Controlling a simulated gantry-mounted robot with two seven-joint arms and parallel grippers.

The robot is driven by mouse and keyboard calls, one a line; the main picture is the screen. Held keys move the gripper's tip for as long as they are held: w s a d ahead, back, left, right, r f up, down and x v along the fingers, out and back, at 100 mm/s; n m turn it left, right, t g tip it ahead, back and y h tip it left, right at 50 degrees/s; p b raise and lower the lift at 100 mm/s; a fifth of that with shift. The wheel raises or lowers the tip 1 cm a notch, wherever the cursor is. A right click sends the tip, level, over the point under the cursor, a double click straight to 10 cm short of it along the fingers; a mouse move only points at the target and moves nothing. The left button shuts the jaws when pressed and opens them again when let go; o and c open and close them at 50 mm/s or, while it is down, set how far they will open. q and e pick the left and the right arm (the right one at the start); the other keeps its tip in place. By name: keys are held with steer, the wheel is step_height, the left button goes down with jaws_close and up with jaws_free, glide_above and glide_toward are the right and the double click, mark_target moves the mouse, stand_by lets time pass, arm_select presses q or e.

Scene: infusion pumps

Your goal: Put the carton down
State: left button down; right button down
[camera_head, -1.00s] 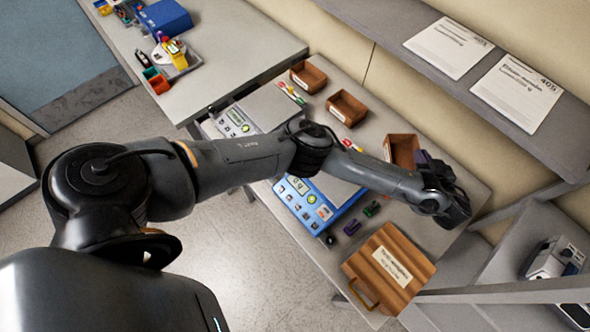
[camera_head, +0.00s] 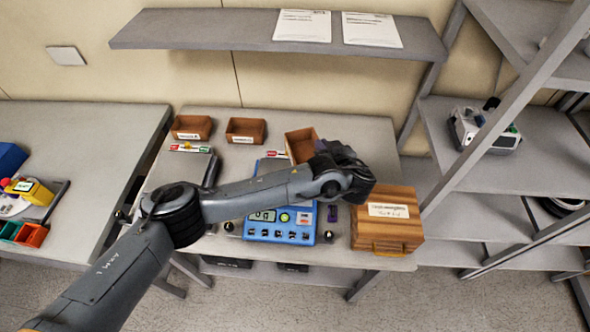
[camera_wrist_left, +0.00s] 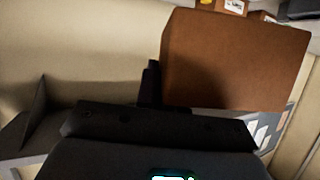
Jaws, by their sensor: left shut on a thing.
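The carton (camera_head: 301,145) is a brown open-topped box at the back right of the table in the head view, partly hidden by my left gripper. My left gripper (camera_head: 340,163) is shut on the carton at its right side. In the left wrist view the carton (camera_wrist_left: 235,60) shows large and plain brown beside a dark finger (camera_wrist_left: 150,85). I cannot tell whether its base touches the table. My right gripper is not in view.
Two similar brown boxes (camera_head: 191,127) (camera_head: 245,130) stand left along the table's back. A blue scale (camera_head: 280,236) lies in front, beneath my arm. A wooden case (camera_head: 388,236) stands at the right. A shelf (camera_head: 210,29) hangs above.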

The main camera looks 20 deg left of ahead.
mark_target(297, 157)
arm_select(q)
steer(key=s+a+f, duration=0.2)
steer(key=a, duration=0.1)
steer(key=s+a+f+p, duration=0.1)
steer(key=a+f, duration=0.1)
steer(key=shift+s+a, duration=0.15)
steer(key=shift+s, duration=0.25)
steer(key=shift+f, duration=2)
steer(key=shift+f, duration=0.15)
steer(key=c, duration=1.3)
jaws_free()
